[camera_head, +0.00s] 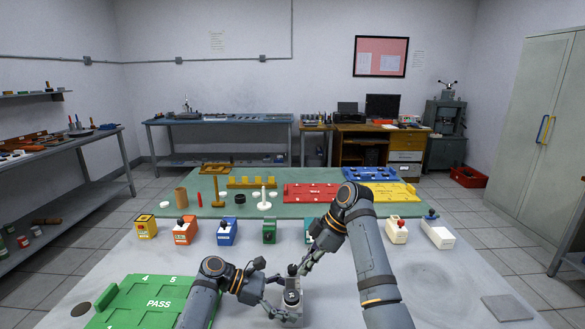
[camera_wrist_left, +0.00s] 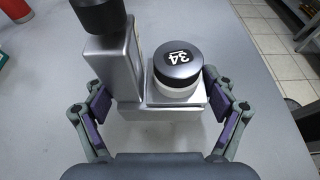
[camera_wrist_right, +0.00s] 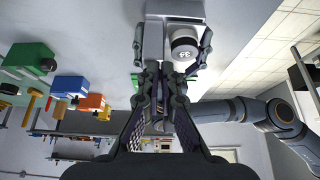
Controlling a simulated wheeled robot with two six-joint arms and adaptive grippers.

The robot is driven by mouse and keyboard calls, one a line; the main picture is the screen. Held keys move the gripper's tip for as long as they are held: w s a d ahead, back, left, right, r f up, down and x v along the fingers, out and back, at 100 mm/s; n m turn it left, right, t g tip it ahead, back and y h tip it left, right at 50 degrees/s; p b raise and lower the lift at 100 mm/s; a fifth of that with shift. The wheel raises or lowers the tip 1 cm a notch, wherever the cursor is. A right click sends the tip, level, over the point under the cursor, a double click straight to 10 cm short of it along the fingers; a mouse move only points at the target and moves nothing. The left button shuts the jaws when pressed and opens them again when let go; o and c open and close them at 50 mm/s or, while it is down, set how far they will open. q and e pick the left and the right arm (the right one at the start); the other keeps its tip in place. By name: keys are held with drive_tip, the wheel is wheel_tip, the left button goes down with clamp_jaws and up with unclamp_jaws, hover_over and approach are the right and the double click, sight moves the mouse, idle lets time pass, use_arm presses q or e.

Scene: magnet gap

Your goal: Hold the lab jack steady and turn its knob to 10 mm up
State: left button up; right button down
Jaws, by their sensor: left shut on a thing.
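The grey lab jack (camera_head: 292,311) stands on the pale front table in the head view. It has an upright block with a black knob (camera_wrist_left: 100,15) on top and a dark round cap marked 34 (camera_wrist_left: 177,60) beside it. My left gripper (camera_wrist_left: 160,98) is shut on the jack's body, one finger on each side. The right wrist view also shows the jack (camera_wrist_right: 155,40) between the left fingers.
A green PASS tray (camera_head: 160,303) lies at the left. Several coloured boxes, such as an orange one (camera_head: 185,232), line the green mat (camera_head: 330,211) behind. A red tray (camera_head: 312,193) lies on the mat. A grey plate (camera_head: 507,307) lies at the right; the table around it is mostly clear.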

drive_tip(key=shift+s, duration=0.1)
idle(0.3)
drive_tip(key=shift+d, duration=0.3)
wheel_tip(320, 180, up, 7)
drive_tip(key=w, duration=0.3)
wheel_tip(320, 180, down, 7)
drive_tip(key=shift+s, duration=0.3)
drive_tip(key=shift+s+a, duration=0.15)
drive_tip(key=shift+a, duration=0.25)
idle(0.6)
drive_tip(key=shift+s, duration=0.15)
